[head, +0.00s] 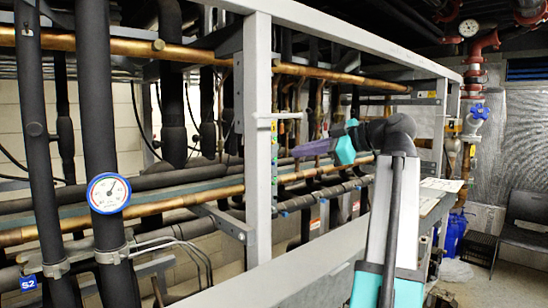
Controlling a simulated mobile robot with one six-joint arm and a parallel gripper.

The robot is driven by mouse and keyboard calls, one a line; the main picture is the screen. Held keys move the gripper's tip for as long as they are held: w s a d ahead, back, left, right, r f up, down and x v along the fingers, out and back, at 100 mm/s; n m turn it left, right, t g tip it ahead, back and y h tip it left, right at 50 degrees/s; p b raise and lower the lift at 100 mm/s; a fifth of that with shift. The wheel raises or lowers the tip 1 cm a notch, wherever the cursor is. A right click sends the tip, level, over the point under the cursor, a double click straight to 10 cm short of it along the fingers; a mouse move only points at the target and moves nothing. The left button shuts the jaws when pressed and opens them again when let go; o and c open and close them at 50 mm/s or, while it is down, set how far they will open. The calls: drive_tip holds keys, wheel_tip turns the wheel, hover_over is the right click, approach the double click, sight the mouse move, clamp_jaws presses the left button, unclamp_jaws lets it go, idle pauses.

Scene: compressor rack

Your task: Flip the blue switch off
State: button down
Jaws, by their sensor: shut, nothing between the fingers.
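The only blue handle I can make out is a blue valve handle (480,110) on a pale valve body, at the right on the red pipework. I cannot tell whether it is the blue switch, or which way it is set. My gripper (308,149), with purple fingers, is shut and empty. It points left, in front of the dark and copper pipes behind the grey frame. It is well to the left of the blue handle and apart from it in the picture. My arm hides part of the rack behind it.
A grey steel post (258,130) stands just left of my fingertips, and a grey rail runs below. A blue-rimmed gauge (108,193) sits on the dark pipes at left. A black chair (524,225) stands at right, with some clear floor (480,288) before it.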

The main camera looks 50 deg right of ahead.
drive_tip(key=shift+s, duration=0.2)
drive_tip(key=shift+w+d, duration=0.1)
drive_tip(key=shift+w, duration=0.15)
drive_tip(key=shift+p+x, duration=1.75)
drive_tip(key=shift+x, duration=3.05)
drive_tip(key=shift+s+f+b, duration=0.15)
drive_tip(key=shift+s+b, duration=0.05)
drive_tip(key=shift+b, duration=0.15)
